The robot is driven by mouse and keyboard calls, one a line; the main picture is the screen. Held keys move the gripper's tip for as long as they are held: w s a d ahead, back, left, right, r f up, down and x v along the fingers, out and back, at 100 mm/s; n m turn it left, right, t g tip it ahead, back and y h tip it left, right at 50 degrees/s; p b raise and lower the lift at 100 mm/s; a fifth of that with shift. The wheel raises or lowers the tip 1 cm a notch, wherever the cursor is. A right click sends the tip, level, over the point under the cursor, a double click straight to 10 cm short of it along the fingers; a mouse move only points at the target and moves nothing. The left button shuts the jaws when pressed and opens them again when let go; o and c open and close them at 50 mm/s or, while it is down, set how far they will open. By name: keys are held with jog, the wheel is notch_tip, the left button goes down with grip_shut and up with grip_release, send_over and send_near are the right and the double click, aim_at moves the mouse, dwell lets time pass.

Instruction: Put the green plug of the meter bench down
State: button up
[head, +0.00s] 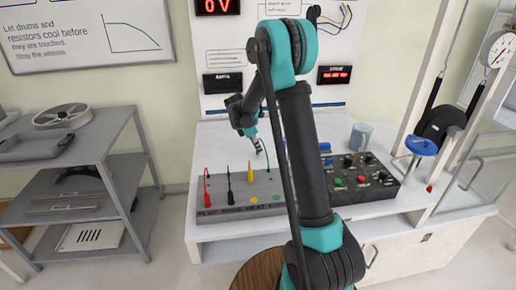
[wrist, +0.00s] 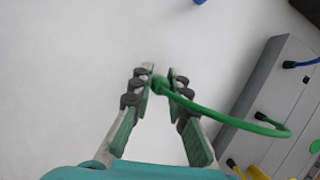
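The green plug (wrist: 158,84) sits between my gripper's fingertips (wrist: 160,72) in the wrist view, with its cable on my side of the fingers. My gripper (head: 257,146) looks closed around it, over the white bench top behind the meter bench. The green cable (wrist: 225,118) loops right to the edge of the grey meter bench (wrist: 268,90). In the head view the meter bench (head: 215,213) stands at the front of the table, with red (head: 206,185), black (head: 229,186) and yellow (head: 250,174) leads. The plug's lower end is hidden.
A control box (head: 350,182) with coloured buttons stands right of my arm. A blue-grey cup (head: 361,136) and a blue-topped stand (head: 421,146) are further right. The white bench top (wrist: 70,70) under my gripper is clear. A shelf rack (head: 90,190) stands at left.

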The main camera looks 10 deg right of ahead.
jog(key=o, duration=0.4)
jog(key=v, duration=1.2)
jog(key=shift+r, duration=0.2)
jog(key=shift+s, duration=0.1)
